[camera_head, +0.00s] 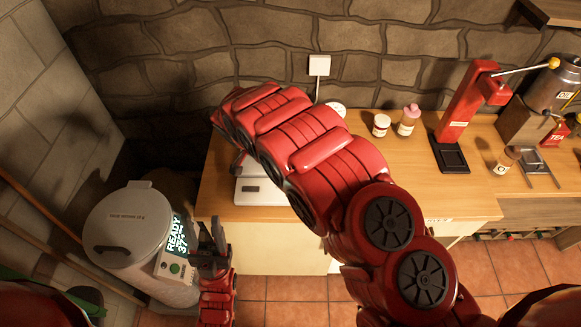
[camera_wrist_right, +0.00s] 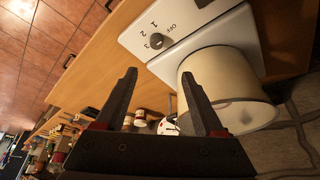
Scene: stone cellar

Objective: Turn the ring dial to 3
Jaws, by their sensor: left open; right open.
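A white appliance (camera_wrist_right: 205,38) with a dark round dial (camera_wrist_right: 160,41) shows in the right wrist view. The marks OFF, 1, 2 and 3 curve around the dial; which mark it points to is too small to tell. In the head view, part of the white appliance (camera_head: 262,193) shows on the counter, mostly covered by my right arm. My right gripper (camera_wrist_right: 158,72) is open and empty, with the dial beyond its fingertips and apart from them. My left gripper (camera_head: 208,228) is open and empty near the counter's left front corner.
The wooden counter (camera_head: 350,197) also holds jars (camera_head: 381,126) and a red press (camera_head: 468,108). A white lidded drum (camera_head: 130,225) with a lit display stands on the left. Stone wall closes the back.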

